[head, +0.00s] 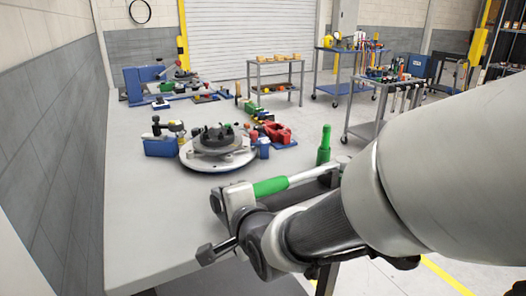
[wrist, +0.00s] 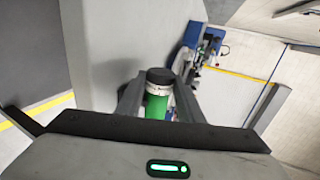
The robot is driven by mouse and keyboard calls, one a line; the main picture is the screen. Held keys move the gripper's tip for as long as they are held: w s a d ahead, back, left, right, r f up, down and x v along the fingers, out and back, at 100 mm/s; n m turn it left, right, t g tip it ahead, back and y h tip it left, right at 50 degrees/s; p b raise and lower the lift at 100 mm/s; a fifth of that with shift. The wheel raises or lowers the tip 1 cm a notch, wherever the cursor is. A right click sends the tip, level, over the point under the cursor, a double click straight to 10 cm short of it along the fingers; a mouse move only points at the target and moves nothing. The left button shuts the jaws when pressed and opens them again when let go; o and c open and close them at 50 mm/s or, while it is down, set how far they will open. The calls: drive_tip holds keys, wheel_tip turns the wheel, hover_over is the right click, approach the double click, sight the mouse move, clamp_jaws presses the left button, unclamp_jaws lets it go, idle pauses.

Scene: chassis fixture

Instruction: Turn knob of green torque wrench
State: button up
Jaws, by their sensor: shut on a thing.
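The green torque wrench (head: 270,186) has a green handle and a silver shaft that runs right and away from my gripper in the head view. My gripper (head: 232,198) is at the handle's left end, over the near part of the table. In the wrist view, the handle's end, with a black knob (wrist: 160,76) and a white ring below it, shows between the two fingers of my gripper (wrist: 158,98). The fingers are shut on the wrench near this end. My arm hides part of the wrench's surroundings, and the exact finger contact is hard to see.
A green upright tool (head: 324,146) stands just beyond the wrench. A round chassis fixture (head: 218,150) with blue and red clamps around it sits farther back on the light grey table (head: 140,215). The table's left part is clear. Carts with tools stand behind.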

idle(0.5)
drive_tip(key=o, duration=1.1)
drive_tip(key=shift+c, duration=0.2)
drive_tip(key=shift+r, duration=0.1)
